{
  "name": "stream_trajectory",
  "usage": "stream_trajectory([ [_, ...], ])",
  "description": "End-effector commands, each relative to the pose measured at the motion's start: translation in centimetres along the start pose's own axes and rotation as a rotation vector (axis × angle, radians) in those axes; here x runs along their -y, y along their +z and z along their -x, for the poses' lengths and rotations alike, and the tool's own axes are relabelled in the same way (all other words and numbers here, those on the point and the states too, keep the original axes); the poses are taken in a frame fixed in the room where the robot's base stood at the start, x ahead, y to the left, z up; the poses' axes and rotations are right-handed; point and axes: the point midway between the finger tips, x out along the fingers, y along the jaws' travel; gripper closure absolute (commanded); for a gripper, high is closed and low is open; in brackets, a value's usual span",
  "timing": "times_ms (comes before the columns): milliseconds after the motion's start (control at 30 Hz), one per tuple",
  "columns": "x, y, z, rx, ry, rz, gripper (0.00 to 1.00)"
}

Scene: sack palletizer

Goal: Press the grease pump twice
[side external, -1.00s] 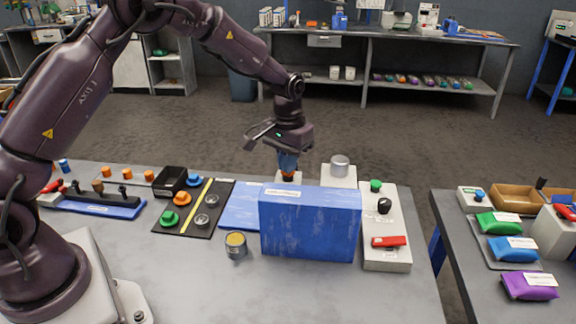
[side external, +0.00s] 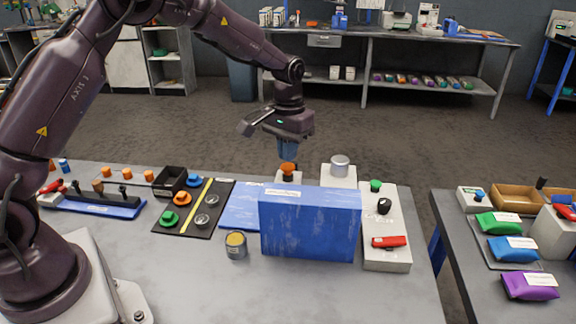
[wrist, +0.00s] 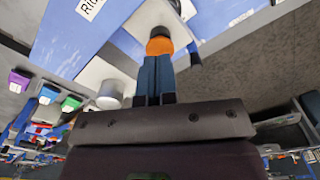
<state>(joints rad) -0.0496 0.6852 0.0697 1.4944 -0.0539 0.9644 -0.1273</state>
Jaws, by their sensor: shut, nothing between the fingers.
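The grease pump's orange knob (side external: 288,168) stands above a white base (side external: 280,178), behind a large blue box that hides the lower part. My gripper (side external: 288,156) points down directly above the knob, its blue fingers closed together and holding nothing. In the wrist view the orange knob (wrist: 159,45) shows just past my fingertips (wrist: 157,60). I cannot tell whether the fingertips touch the knob or hang slightly above it.
The blue box (side external: 310,228) stands in front of the pump. A grey cylinder on a white block (side external: 340,172) is close on the right, beside a panel with a red switch (side external: 388,241).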

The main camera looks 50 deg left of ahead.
Motion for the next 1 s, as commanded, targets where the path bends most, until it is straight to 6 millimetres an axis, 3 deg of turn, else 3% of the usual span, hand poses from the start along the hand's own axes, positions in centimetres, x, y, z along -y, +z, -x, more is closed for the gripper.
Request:
stream_trajectory([
  [600,0.0,0.0,6.1,-0.002,0.0,0.0,1.0],
  [1000,0.0,-0.1,6.5,-0.004,0.0,-0.005,1.0],
])
